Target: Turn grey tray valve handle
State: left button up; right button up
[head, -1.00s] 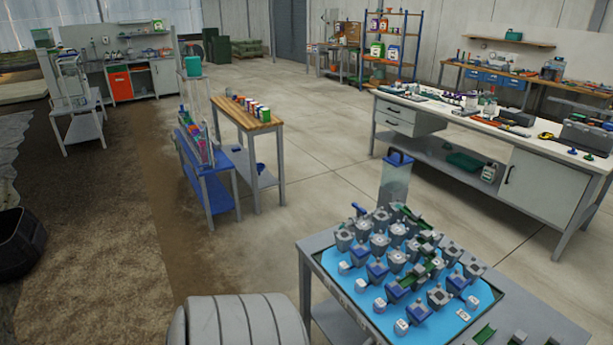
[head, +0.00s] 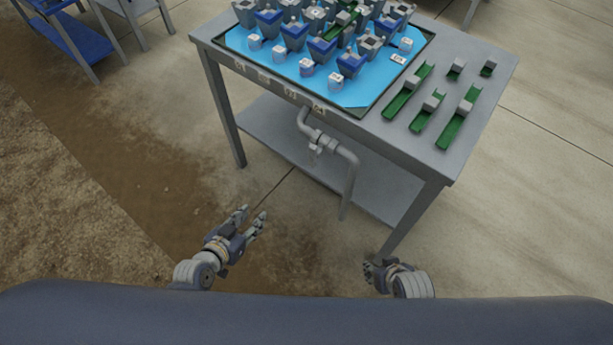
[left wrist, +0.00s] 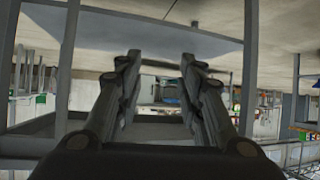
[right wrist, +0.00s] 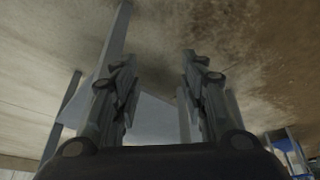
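A grey drain pipe (head: 345,153) runs down from under the grey table (head: 480,40) in the head view. A small grey valve (head: 318,143) sits on the pipe, with what looks like its handle on it; its exact position is too small to tell. My left gripper (head: 254,219) is open and empty over the floor, in front of and below the table, apart from the valve. Its two fingers stand apart in the left wrist view (left wrist: 160,65). My right gripper (head: 368,268) is near the table's front right leg. It is open and empty in the right wrist view (right wrist: 157,68).
A blue tray (head: 352,97) with several grey and blue units covers much of the tabletop. Several green channel pieces (head: 410,90) lie to its right. A lower shelf (head: 268,130) and table legs (head: 222,110) surround the pipe. Floor in front is clear.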

pick_arm(q)
jog(key=w+d+r+m+t+h+b, duration=0.1)
jog(key=w+d+r+t+h+b, duration=0.15)
jog(key=d+r+b, duration=0.35)
jog(key=m+t+h+b, duration=0.1)
jog(key=m+h+b, duration=0.1)
jog(key=h+b, duration=0.3)
send_near(311, 156)
jog(key=shift+y, duration=0.65)
jog(key=x, duration=0.7)
jog(key=shift+s+d+r, duration=0.1)
jog(key=shift+d+r, duration=0.15)
jog(key=shift+w+d, duration=0.35)
jog(key=shift+w, duration=0.15)
pick_arm(e)
notch_tip(311, 156, up, 7)
jog(key=shift+s+d+t, duration=0.3)
jog(key=shift+s+t, duration=0.1)
jog(key=shift+s, duration=0.05)
pick_arm(q)
jog(key=shift+c, duration=0.6)
pick_arm(e)
jog(key=shift+r, duration=0.1)
pick_arm(q)
grip_shut()
